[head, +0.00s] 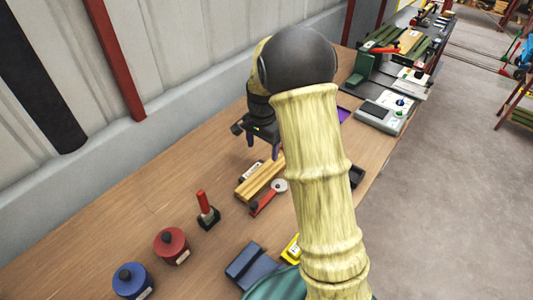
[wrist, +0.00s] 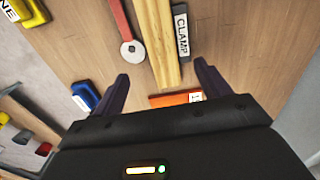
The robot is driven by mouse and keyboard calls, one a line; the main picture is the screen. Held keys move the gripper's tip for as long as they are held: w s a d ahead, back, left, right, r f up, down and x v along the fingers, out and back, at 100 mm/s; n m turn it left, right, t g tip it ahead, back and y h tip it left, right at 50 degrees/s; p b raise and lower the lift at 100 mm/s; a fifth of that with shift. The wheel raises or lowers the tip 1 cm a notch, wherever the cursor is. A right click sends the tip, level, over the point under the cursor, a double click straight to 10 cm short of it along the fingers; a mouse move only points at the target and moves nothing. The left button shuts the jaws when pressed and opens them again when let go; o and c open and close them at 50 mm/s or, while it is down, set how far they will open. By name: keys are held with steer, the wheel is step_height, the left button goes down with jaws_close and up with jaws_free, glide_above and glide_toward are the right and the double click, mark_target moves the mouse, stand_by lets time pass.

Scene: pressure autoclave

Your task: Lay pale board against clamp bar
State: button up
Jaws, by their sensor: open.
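A pale wooden board (head: 262,178) lies on the bench beneath and in front of my gripper (head: 263,150). In the wrist view the board (wrist: 157,40) runs lengthwise, with a lighter and a yellower strip along it. A small dark block labelled CLAMP (wrist: 182,34) lies along its right side, touching or nearly so; I cannot tell which. I cannot make out a separate clamp bar for certain. My gripper (wrist: 161,70) is open and empty above the bench, its dark fingers spread to either side of the board's near end.
A red-handled tool with a round pale end (wrist: 125,35) lies left of the board. An orange labelled block (wrist: 175,99) is near the fingers, partly hidden. Red (head: 171,246) and blue (head: 132,281) pots and a red-handled stamp-like item (head: 207,212) stand on the bench's left.

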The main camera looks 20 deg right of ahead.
steer(key=s+r+n+t, duration=0.2)
steer(key=s+n, duration=0.8)
steer(key=s, duration=1)
step_height(320, 180, up, 2)
steer(key=shift+s+r+n+t, duration=0.15)
steer(key=shift+s+n+t, duration=0.15)
steer(key=shift+s, duration=0.1)
